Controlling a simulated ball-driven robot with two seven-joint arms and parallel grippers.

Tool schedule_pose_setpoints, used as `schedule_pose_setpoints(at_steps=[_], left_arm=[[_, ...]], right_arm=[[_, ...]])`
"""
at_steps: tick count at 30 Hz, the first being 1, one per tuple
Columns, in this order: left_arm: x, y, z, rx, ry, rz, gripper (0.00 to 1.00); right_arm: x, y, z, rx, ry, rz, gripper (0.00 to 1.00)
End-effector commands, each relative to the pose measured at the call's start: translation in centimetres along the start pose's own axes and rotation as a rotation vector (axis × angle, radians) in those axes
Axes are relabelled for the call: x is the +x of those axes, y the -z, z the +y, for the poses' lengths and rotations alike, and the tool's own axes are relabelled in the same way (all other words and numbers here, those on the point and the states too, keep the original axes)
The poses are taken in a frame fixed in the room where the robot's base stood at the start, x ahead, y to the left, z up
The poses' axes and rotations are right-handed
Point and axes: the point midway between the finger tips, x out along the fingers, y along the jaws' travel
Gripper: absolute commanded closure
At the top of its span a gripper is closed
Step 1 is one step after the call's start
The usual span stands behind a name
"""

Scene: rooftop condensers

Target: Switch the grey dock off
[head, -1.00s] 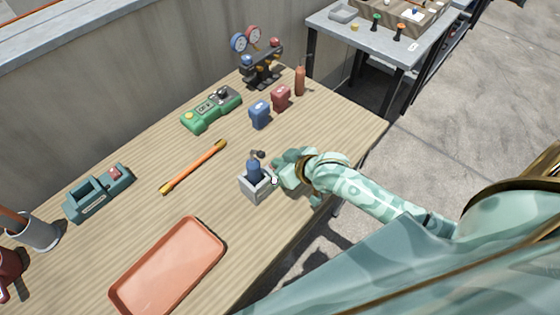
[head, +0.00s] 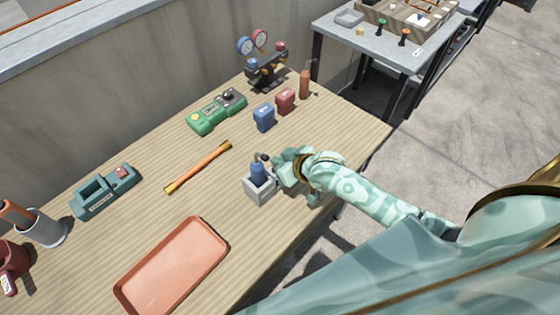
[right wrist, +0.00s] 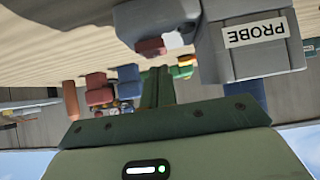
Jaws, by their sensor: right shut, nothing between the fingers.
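The grey dock (head: 260,191) stands on the wooden bench with a blue probe (head: 258,171) upright in it. In the right wrist view, which is upside down, the dock (right wrist: 262,62) is close at the upper right with a "PROBE" label. A small dark red and white part (right wrist: 152,47) sticks out from its side; I cannot tell its switch position. My right gripper (head: 274,172) is right beside the dock on its right side, shut and empty. In the right wrist view its fingers (right wrist: 157,88) point toward the dock's side. Whether they touch is unclear. My left gripper is out of view.
An orange tray (head: 176,268) and a yellow-ended orange tool (head: 198,167) lie left of the dock. Blue (head: 264,117) and red (head: 285,101) blocks, a green meter (head: 217,112) and a gauge set (head: 265,68) stand behind. A teal device (head: 105,190) is at left.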

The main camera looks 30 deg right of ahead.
Motion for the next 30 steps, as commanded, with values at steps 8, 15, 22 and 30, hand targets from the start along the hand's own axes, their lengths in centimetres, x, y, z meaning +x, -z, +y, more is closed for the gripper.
schedule_pose_setpoints(at_steps=[8, 15, 22, 30], left_arm=[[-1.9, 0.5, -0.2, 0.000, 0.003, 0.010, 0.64], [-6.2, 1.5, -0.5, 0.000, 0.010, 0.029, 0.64], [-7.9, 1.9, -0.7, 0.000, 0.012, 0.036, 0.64], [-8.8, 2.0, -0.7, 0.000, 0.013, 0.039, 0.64]], right_arm=[[-1.1, 1.4, 0.1, 0.000, -0.002, 0.003, 1.00], [-4.4, 3.9, 0.4, 0.000, -0.003, 0.002, 1.00], [-9.3, 4.8, 0.4, 0.001, -0.002, 0.000, 1.00], [-12.1, 5.3, 0.4, 0.003, -0.002, -0.001, 1.00]])
